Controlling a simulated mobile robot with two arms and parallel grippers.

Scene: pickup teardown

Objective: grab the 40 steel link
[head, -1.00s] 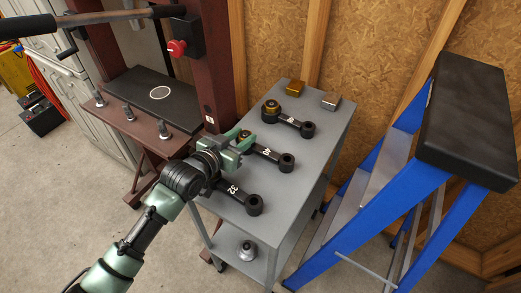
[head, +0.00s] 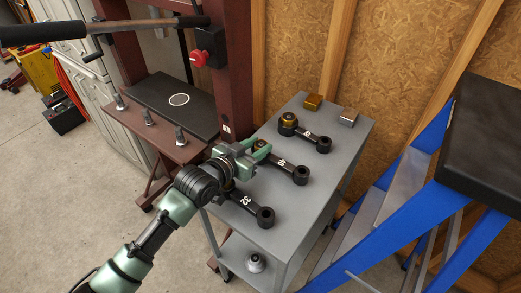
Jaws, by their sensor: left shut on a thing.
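The 40 steel link (head: 283,165) is the middle of three dark links on the grey cart top (head: 318,185). Its white number shows on the bar, and its small round end points right. My left gripper (head: 257,156), green and grey, is shut on the link's large end at the cart's left side. The fingers partly hide that end, and a brass-coloured ring shows between them. I cannot tell whether the link is lifted off the top. My right gripper is not in view.
The 32 link (head: 248,202) lies nearer and another link (head: 310,137) farther back. A blue ladder (head: 395,235) stands right; a brown press frame (head: 236,75) rises left.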

